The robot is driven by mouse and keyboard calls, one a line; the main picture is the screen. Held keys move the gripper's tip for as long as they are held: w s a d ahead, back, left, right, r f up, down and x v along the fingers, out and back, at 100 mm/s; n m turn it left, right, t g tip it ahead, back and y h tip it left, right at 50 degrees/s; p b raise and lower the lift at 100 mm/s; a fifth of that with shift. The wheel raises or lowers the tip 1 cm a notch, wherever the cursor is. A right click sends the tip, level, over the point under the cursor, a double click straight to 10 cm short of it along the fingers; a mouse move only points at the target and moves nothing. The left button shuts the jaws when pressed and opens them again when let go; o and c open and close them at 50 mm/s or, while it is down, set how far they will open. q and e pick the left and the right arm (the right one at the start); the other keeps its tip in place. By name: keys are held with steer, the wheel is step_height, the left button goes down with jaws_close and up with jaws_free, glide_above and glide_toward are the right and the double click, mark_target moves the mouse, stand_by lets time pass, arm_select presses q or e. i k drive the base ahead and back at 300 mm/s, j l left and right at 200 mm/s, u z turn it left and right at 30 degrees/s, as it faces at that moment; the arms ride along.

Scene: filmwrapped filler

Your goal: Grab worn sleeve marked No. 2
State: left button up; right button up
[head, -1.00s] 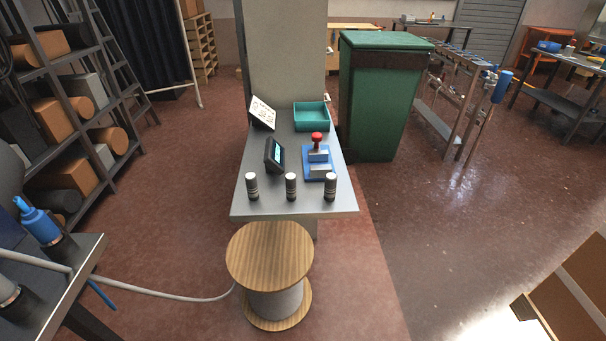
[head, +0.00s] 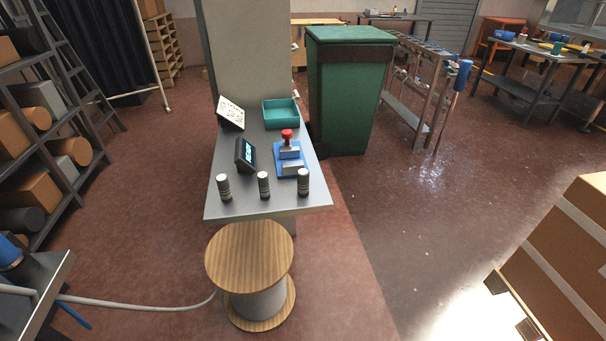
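Three small dark cylindrical sleeves with pale tops and light bands stand upright in a row along the front edge of the grey metal table (head: 240,207): the left sleeve (head: 223,187), the middle sleeve (head: 263,185) and the right sleeve (head: 303,182). Any numbers on them are too small to read. A white sign with dark writing (head: 231,113) leans at the table's back left; its text is not legible. A black device with a lit screen (head: 246,154) stands behind the sleeves. Neither of my grippers is in view.
A blue fixture with a red knob (head: 290,160) and a teal tray (head: 281,113) are on the table. A wooden spool (head: 249,255) stands before it. A green bin (head: 345,95) is behind right, cardboard boxes (head: 568,250) at right. Floor right of the table is open.

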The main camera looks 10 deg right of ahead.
mark_target(303, 173)
steer(key=i+l+u, duration=0.2)
steer(key=l, duration=0.25)
steer(key=l+u, duration=0.2)
steer(key=l, duration=0.25)
steer(key=l+u, duration=0.25)
steer(key=l, duration=0.2)
steer(key=i, duration=0.05)
